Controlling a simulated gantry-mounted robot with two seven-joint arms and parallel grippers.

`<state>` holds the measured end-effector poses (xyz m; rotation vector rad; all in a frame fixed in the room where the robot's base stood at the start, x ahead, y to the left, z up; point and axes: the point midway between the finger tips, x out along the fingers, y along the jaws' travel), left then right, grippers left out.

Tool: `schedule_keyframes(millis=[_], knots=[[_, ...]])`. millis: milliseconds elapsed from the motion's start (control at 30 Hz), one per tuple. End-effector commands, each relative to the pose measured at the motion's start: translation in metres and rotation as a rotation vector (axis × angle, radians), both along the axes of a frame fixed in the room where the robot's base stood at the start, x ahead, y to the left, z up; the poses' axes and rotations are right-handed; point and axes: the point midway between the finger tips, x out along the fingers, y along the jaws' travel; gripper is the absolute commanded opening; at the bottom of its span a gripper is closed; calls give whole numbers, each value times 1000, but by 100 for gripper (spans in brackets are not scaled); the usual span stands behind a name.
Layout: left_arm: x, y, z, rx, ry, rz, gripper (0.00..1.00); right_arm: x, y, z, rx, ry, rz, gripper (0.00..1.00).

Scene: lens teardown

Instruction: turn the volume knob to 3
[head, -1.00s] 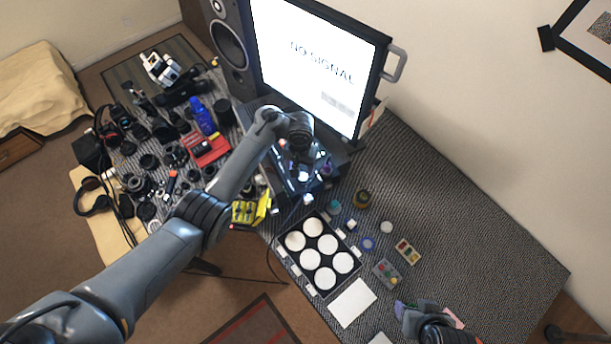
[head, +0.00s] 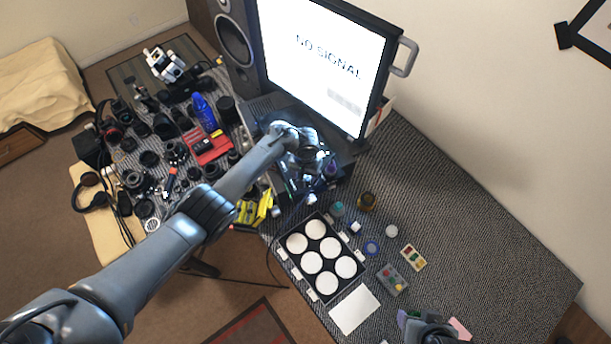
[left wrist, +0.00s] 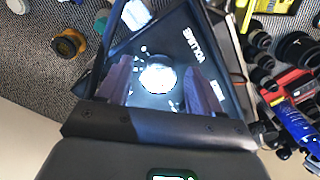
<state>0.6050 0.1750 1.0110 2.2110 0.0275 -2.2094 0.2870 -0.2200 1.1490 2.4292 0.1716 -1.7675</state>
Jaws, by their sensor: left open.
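The volume knob (left wrist: 157,78) is a bright round knob on a dark panel (left wrist: 140,45) in the left wrist view. The word VOLUME (left wrist: 194,50) appears rotated beside it. My left gripper (left wrist: 157,88) is open, with one dark finger on either side of the knob and gaps visible. I cannot tell how deep the fingers reach around it. The knob's pointer and scale numbers are too washed out to read. In the head view my left gripper (head: 308,182) is over the dark device below the monitor and hides the knob. My right gripper (head: 432,328) is partly cut off at the bottom edge.
A monitor (head: 325,62) reading NO SIGNAL stands behind the device, with a speaker (head: 233,45) to its left. A black tray (head: 298,278) with white discs lies in front. Lenses and a red box (head: 208,147) crowd the left. The table's right side (head: 490,235) is clear.

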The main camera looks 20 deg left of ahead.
Motion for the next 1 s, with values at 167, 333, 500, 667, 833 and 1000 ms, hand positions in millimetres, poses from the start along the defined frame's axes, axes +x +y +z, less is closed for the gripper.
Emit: schedule_keyframes(millis=[167,333,500,667,833,1000], knots=[[0,0,-1,0,0,0,65,0,0,0,2,0,-2,58],[0,0,-1,-1,0,0,58,0,1,0,6,1,-4,58],[0,0,-1,0,0,0,32,0,2,0,9,0,-6,58],[0,0,-1,0,0,0,9,0,3,0,11,1,-7,58],[0,0,-1,0,0,-9,9,0,2,0,11,1,-7,58],[0,0,-1,-1,1,-54,9,0,2,1,9,1,-6,58]])
